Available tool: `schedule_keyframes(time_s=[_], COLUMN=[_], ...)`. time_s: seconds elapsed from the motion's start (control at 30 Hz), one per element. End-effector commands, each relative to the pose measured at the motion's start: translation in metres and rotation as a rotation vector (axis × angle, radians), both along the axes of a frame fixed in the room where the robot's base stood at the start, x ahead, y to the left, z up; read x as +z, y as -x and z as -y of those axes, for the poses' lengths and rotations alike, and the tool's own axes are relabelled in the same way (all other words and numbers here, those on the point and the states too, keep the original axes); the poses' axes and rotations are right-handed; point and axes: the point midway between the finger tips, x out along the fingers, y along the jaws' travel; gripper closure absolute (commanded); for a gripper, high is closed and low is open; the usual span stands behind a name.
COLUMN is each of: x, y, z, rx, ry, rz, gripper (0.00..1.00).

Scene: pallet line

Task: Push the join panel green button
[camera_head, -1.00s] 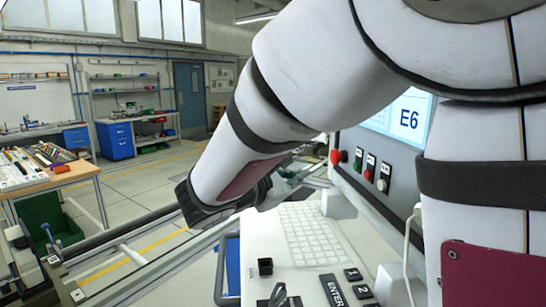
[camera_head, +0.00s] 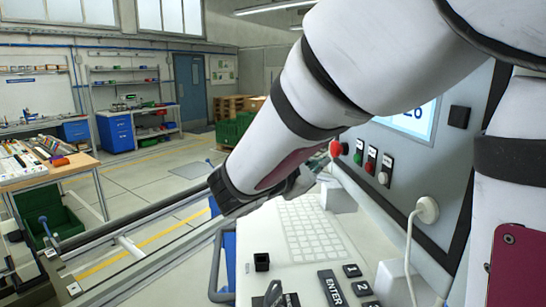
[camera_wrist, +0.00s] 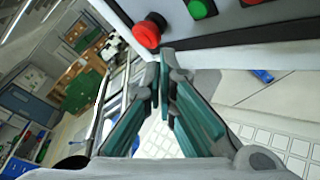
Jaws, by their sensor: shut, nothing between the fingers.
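The green button (camera_head: 358,158) sits on the grey join panel (camera_head: 445,168), between a red mushroom button (camera_head: 336,148) and a red push button (camera_head: 371,163). In the wrist view the green button (camera_wrist: 201,8) is at the top edge, partly cut off, right of the red mushroom button (camera_wrist: 149,31). My gripper (camera_head: 314,172) is just left of and below the panel's buttons, apart from them. In the wrist view my gripper (camera_wrist: 164,62) has its teal-padded fingers together and empty, with the tips below the mushroom button.
A white keyboard (camera_head: 308,232) and dark labelled keys (camera_head: 352,271) are on the console below my gripper. A white cable (camera_head: 410,240) hangs from the panel's plug. A screen (camera_head: 412,120) is above the buttons. A workbench (camera_head: 50,175) stands at the left.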

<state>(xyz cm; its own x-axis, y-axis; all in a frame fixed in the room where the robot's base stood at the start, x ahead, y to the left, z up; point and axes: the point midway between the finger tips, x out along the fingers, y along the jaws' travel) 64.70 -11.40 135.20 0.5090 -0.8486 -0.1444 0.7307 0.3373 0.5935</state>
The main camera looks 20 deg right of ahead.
Motion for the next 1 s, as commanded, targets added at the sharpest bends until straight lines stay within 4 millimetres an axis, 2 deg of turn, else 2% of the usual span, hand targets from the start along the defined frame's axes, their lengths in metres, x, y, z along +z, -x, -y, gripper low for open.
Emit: schedule_keyframes(time_s=[0.2,0.4,1.0], x=[0.001,0.0,0.0], y=[0.007,0.01,0.011], z=[0.027,0.039,0.042], rx=[-0.002,-0.001,0.0], ry=[0.0,0.001,0.0], rz=[0.001,0.0,0.0], gripper=[1.0,1.0,1.0])
